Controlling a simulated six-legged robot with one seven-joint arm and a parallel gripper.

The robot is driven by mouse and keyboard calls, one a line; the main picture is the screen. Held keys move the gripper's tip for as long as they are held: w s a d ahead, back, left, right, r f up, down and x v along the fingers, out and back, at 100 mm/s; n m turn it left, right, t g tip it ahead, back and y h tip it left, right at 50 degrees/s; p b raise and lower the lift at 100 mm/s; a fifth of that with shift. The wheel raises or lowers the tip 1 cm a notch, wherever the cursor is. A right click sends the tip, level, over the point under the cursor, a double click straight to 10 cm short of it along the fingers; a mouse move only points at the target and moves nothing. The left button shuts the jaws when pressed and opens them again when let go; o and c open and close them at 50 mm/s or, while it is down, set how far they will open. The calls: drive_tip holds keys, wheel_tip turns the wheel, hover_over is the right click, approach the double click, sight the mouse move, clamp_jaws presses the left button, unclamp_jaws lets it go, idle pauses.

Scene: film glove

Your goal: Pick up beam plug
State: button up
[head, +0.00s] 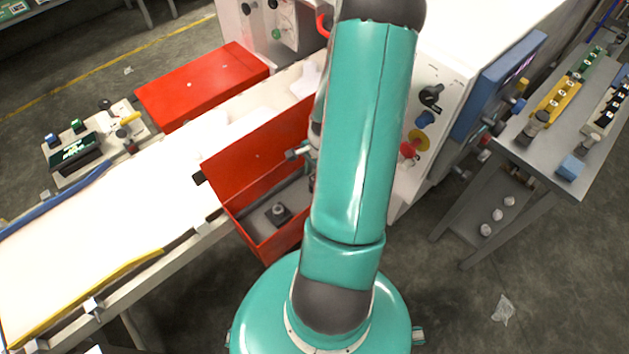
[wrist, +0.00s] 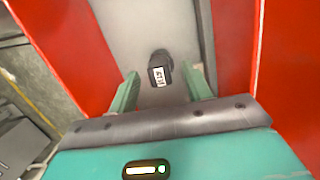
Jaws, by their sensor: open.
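The beam plug, as I take it, is a small dark block with a white label (wrist: 161,75) on the grey floor of the red box in the wrist view. In the head view a dark plug-like piece (head: 278,212) sits in the open red box (head: 262,175). My gripper (wrist: 164,88) is open and empty, with a green finger on each side of the block's near end. I cannot tell whether the fingers reach down to its height.
Red walls (wrist: 235,50) rise close on both sides of the block. A white conveyor belt (head: 110,235) runs to the left of the box. A white machine with knobs (head: 425,110) stands to the right, and a grey table (head: 545,150) with blocks stands farther right.

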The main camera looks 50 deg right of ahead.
drive_tip(key=shift+f, duration=0.2)
drive_tip(key=c, duration=1.1)
drive_tip(key=shift+o, duration=0.2)
drive_tip(key=shift+r, duration=0.1)
